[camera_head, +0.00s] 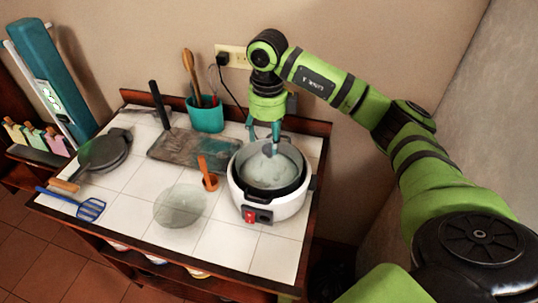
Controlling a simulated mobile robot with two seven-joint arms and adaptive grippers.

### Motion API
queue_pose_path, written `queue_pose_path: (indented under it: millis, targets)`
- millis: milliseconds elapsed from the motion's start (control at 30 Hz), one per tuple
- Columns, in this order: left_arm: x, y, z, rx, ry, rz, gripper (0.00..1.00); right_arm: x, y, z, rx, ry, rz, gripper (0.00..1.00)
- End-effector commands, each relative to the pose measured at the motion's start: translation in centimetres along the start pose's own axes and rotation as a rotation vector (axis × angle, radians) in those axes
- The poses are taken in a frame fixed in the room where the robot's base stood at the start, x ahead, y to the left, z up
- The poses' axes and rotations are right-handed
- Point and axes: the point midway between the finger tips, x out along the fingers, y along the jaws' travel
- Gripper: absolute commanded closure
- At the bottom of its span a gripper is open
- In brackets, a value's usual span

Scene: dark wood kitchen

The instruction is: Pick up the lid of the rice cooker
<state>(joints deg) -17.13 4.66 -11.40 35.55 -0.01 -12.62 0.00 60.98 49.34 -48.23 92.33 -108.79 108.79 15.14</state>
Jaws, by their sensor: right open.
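The white rice cooker (285,206) stands at the right end of the tiled counter, with a dark inner rim and a red switch on its front. A pale, cloudy grey surface (283,171) shows inside its rim; I cannot tell if it is glass or contents. A round, translucent grey disc (180,206), like a glass lid, lies flat on the tiles left of the cooker. My right gripper (264,142) is open and points down over the cooker's back part. Whether its fingertips touch anything is unclear. My left gripper is out of view.
Behind are a dark flat tray (185,148) and a teal utensil pot (206,117). A dark pan (103,152) and blue spatula (90,209) lie at left. The front middle tiles are clear.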

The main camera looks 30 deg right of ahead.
Motion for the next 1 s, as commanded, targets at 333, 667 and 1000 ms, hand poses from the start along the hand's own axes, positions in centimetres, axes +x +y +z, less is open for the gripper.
queue_pose_path:
  millis: [333,667,1000]
  targets:
    - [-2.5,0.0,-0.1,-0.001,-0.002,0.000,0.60,3.8,0.1,-0.4,-0.002,0.001,0.002,0.36]
    - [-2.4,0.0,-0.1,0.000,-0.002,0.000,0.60,4.0,0.1,-0.3,-0.002,-0.001,0.002,0.80]
    - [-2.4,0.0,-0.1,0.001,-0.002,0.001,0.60,3.9,0.1,-0.3,-0.002,-0.003,0.002,1.00]
